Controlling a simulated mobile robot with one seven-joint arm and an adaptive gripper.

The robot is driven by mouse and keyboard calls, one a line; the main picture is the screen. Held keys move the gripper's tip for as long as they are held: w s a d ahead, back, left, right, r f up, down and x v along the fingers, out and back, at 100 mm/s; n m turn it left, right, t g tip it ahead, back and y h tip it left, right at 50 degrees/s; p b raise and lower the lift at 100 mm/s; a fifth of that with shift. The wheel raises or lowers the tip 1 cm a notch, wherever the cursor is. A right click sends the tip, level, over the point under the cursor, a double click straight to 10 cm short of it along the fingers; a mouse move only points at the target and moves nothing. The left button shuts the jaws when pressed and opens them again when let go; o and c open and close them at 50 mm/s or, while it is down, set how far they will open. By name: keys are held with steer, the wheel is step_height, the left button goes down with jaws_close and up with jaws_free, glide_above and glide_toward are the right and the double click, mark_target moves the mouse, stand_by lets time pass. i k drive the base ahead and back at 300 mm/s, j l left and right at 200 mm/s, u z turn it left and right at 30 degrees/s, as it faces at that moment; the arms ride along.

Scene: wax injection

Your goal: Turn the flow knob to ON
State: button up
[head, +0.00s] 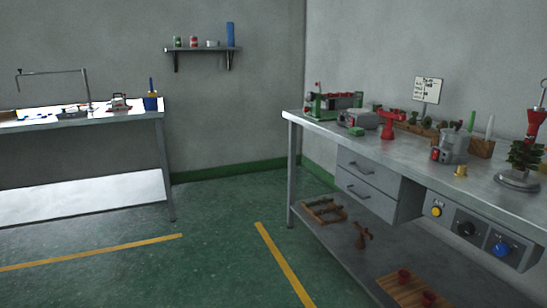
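A grey control panel (484,238) is set under the front edge of the right workbench (450,164), at the lower right of the head view. It carries a yellow knob (437,210), a black knob (466,229) and a blue knob (501,249), from left to right. Their labels are too small to read, so I cannot tell which is the flow knob or how it is set. My gripper is not in view.
Drawers (366,184) sit left of the panel. A lower shelf (340,238) holds wooden racks and red cups. The bench top carries a grey pot (454,146), a red press (390,124) and a wax tree (521,160). Green floor is clear at the front left.

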mark_target(501, 248)
steer(key=z, duration=1.25)
steer(key=i+j+z, duration=0.2)
steer(key=j, duration=0.3)
steer(key=j+z, duration=0.2)
steer(key=j, duration=0.25)
